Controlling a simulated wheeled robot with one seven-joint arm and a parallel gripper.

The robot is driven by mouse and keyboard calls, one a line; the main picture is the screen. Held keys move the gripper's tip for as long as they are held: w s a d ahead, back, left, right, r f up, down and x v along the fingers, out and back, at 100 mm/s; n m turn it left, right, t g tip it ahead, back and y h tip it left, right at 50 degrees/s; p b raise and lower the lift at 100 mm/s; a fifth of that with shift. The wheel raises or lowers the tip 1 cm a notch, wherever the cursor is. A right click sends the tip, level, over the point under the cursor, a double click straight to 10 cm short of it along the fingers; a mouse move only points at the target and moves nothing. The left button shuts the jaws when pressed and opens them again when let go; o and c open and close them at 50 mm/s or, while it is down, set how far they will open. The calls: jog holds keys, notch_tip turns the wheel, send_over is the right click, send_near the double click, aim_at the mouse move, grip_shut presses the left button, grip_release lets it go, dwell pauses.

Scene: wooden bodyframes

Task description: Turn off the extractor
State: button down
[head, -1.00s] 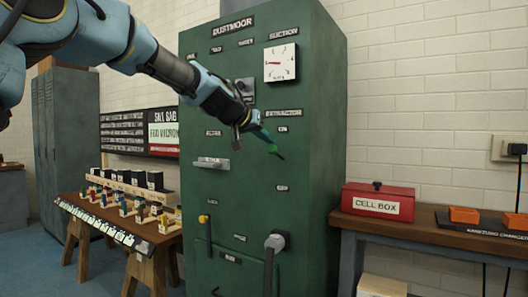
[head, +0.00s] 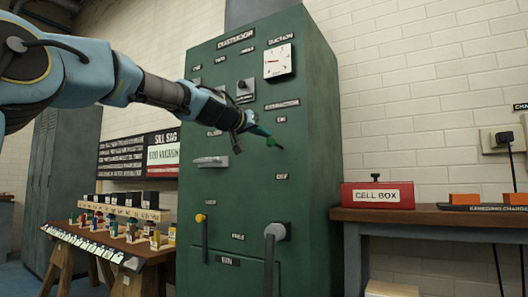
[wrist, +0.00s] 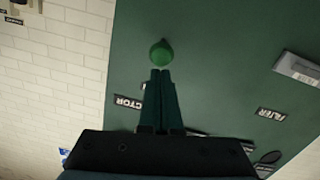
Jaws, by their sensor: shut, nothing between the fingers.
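The extractor controls are on a tall green cabinet (head: 235,170) marked DUSTMOOR. Its EXTRACTOR label (head: 282,104) is at the upper right of the front, with an ON label (head: 281,119) below it and an OFF label (head: 281,176) lower down. A round green knob (head: 274,142) lies between ON and OFF; it also shows in the wrist view (wrist: 161,52), just beyond the fingertips. My gripper (head: 262,133) is shut and empty, its dark green fingers (wrist: 161,76) pointing at the knob. I cannot tell whether they touch it. The knob's mount is hidden.
A suction gauge (head: 279,61), a rotary knob (head: 244,88), a grey handle (head: 211,162), a yellow-topped lever (head: 201,218) and a large grey lever (head: 272,245) stick out of the cabinet. A bench with a red cell box (head: 378,195) stands at right, a small-parts table (head: 120,245) at left.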

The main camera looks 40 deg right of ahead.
jog(key=f+h+b, duration=0.1)
jog(key=b, duration=0.3)
jog(key=f+h+b, duration=0.1)
jog(key=b, duration=0.3)
jog(key=shift+s+a+f+b, duration=0.1)
jog(key=shift+a+f+b, duration=0.1)
jog(key=shift+f+b, duration=0.15)
jog(key=shift+d+f+b, duration=0.2)
jog(key=shift+f+b, duration=1)
jog(key=shift+b, duration=0.65)
jog(key=shift+d+f+b, duration=0.15)
jog(key=shift+f+b, duration=1.05)
jog(key=shift+b, duration=0.6)
